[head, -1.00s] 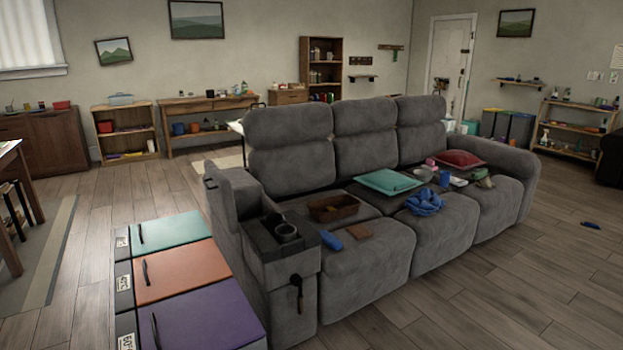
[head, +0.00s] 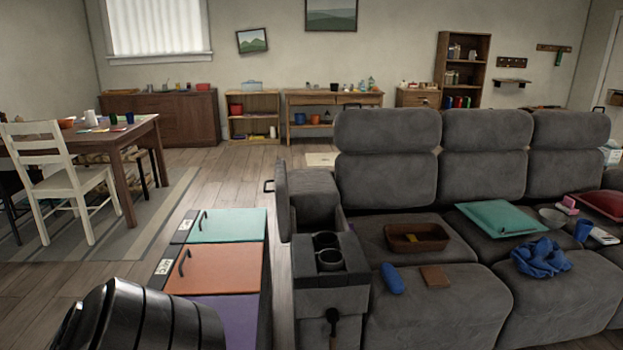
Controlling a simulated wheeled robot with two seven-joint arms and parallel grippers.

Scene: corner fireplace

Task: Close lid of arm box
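The arm box (head: 330,293) is the grey left armrest of the sofa, with two round cup holders in its dark top. The inside of the box behind the cup holders is mostly hidden from this angle. A dark lever hangs on the armrest's front. A black ribbed link at the bottom left appears to be part of my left arm. No gripper or fingertips show in the head view.
Bins with green (head: 228,226), orange (head: 216,268) and purple lids stand left of the armrest. A dining table (head: 90,138) and white chair (head: 60,180) are at left.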

